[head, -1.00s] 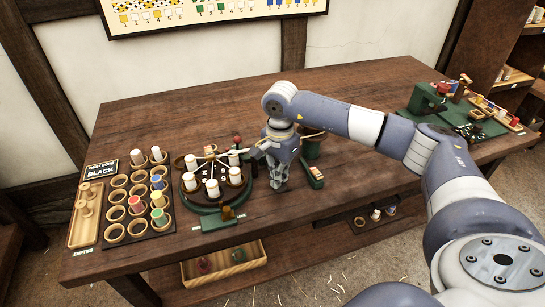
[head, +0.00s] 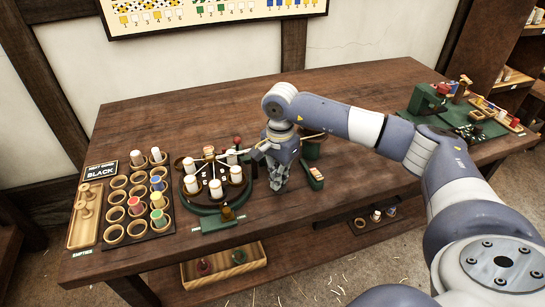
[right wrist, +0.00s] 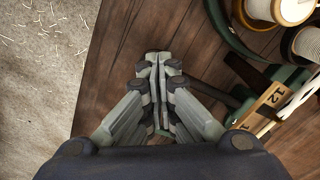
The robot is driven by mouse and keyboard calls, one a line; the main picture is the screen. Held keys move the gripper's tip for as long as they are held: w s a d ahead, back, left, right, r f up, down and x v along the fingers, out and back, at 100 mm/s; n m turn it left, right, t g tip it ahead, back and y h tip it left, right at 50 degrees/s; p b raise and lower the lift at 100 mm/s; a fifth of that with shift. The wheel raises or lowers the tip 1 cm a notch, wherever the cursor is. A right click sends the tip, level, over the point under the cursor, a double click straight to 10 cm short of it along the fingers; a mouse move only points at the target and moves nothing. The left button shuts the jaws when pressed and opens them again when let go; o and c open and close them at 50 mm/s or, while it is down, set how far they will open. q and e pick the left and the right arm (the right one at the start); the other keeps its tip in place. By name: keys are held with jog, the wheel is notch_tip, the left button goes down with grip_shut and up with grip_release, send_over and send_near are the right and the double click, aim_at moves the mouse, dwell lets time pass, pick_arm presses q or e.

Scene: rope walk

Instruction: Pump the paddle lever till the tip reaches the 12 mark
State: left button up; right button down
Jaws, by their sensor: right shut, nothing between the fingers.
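My right gripper (head: 277,185) is shut and empty over the table, just right of the round green carousel (head: 205,210) that carries several white bobbins. In the right wrist view its fingertips (right wrist: 158,60) are together, with bare wood around them. A tan strip marked 12 (right wrist: 265,103) lies at the right of that view, apart from the fingertips, beside dark bars and a green part. I cannot tell which bar is the paddle lever or where its tip stands; my gripper hides part of this area in the head view. My left gripper is out of view.
A dark rack (head: 137,205) with several bobbins and a wooden tray (head: 86,214) stand at the left. A small green holder (head: 312,177) sits right of my gripper. Green equipment (head: 430,98) is at the far right. The table's back middle is clear.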

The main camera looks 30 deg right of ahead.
jog(key=shift+w+r+p, duration=0.2)
jog(key=shift+r+p, duration=1.5)
jog(key=shift+r, duration=1.45)
